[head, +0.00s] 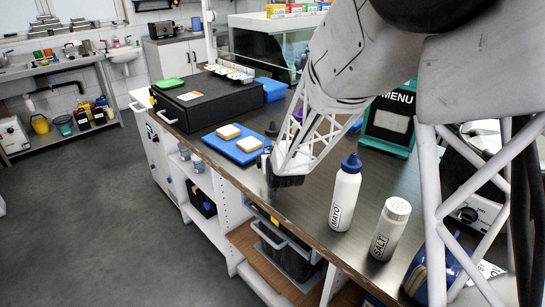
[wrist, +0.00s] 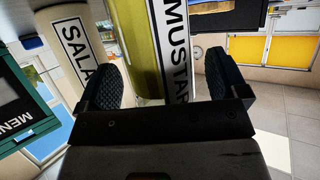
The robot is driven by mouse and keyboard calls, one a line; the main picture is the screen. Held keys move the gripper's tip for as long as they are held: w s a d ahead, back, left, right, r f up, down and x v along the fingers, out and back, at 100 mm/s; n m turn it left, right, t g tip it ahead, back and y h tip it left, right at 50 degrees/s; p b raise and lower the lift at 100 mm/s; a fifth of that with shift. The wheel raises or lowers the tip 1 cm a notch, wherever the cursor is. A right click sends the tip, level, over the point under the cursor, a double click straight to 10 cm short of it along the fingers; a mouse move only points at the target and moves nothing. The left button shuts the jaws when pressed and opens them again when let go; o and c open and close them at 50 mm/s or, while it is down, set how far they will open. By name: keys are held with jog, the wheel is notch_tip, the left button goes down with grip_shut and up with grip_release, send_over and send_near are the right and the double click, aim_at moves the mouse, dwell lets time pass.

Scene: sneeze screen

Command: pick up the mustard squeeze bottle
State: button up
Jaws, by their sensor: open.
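The mustard squeeze bottle (wrist: 146,45) shows large in the wrist view, yellow-green with a white label reading "MUSTAR". My gripper (wrist: 165,78) is open, one dark finger at each side of the bottle in that view. Whether the fingers touch the bottle, or how deep it sits between them, I cannot tell. In the head view my gripper (head: 280,178) is over the counter near its front edge. I cannot make out the mustard bottle there; my arm hides part of the counter.
A pale bottle labelled "SALA" (wrist: 82,50) stands close left of the mustard in the wrist view. On the counter (head: 312,205) are a mayo bottle (head: 345,195), a salt shaker (head: 390,230), a green-framed menu stand (head: 388,125) and a blue board (head: 232,148) with bread slices.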

jog(key=c, duration=1.2)
jog(key=shift+o, duration=0.2)
jog(key=shift+r, duration=0.25)
jog(key=shift+r, duration=0.55)
jog(key=s+d+f+v, duration=0.1)
jog(key=f+v, duration=0.1)
jog(key=v, duration=1.4)
jog(key=shift+f, duration=0.4)
